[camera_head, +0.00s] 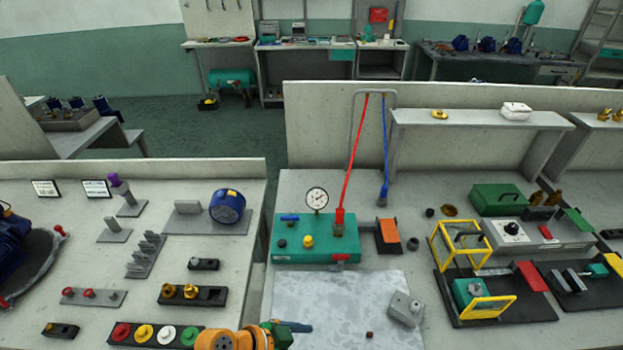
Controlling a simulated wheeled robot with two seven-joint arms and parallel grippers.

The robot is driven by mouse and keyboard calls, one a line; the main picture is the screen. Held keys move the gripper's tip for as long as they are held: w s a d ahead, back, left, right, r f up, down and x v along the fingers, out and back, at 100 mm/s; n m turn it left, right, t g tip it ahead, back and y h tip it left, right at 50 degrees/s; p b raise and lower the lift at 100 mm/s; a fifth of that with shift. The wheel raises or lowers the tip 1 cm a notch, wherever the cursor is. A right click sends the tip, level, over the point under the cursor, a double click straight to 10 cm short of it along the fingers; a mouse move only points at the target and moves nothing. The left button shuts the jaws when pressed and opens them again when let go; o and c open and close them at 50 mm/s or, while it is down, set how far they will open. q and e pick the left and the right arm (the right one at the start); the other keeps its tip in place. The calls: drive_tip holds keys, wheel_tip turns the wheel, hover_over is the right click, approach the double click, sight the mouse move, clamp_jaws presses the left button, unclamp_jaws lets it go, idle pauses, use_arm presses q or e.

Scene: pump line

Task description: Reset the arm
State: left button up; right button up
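An orange and green piece at the bottom edge, left of centre, looks like part of my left arm. Its dark blue end (292,326) points right over the near left corner of the grey mat (340,290). I take this end for my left gripper, but its fingers are too small and cut off to read. I see nothing held in it. My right gripper and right arm are not in view.
A green pump box (288,248) with a gauge (317,198) and hoses stands behind the mat. A grey block (405,309) is on the mat's right. A button strip (154,335) lies left of the arm. The mat's middle is mostly clear.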

use_arm(q)
drive_tip(key=s+a+r+n+t+y, duration=0.1)
drive_tip(key=s+a+n+y, duration=0.35)
drive_tip(key=a, duration=0.45)
drive_tip(key=s+a+r+n+y, duration=0.2)
drive_tip(key=s+a+n+y, duration=0.3)
drive_tip(key=a, duration=0.3)
wheel_tip(320, 180, down, 23)
drive_tip(key=s+g+b, duration=0.1)
drive_tip(key=s+b, duration=0.1)
drive_tip(key=b, duration=0.4)
drive_tip(key=s+a+f+g+b, duration=0.1)
drive_tip(key=s+f+b, duration=0.3)
drive_tip(key=s+f, duration=0.8)
wheel_tip(320, 180, down, 3)
drive_tip(key=shift+a+r+g, duration=0.2)
drive_tip(key=shift+a+g, duration=0.1)
drive_tip(key=shift+a, duration=0.3)
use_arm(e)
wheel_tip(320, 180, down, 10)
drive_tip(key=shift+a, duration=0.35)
use_arm(q)
drive_tip(key=shift+n+h, duration=0.25)
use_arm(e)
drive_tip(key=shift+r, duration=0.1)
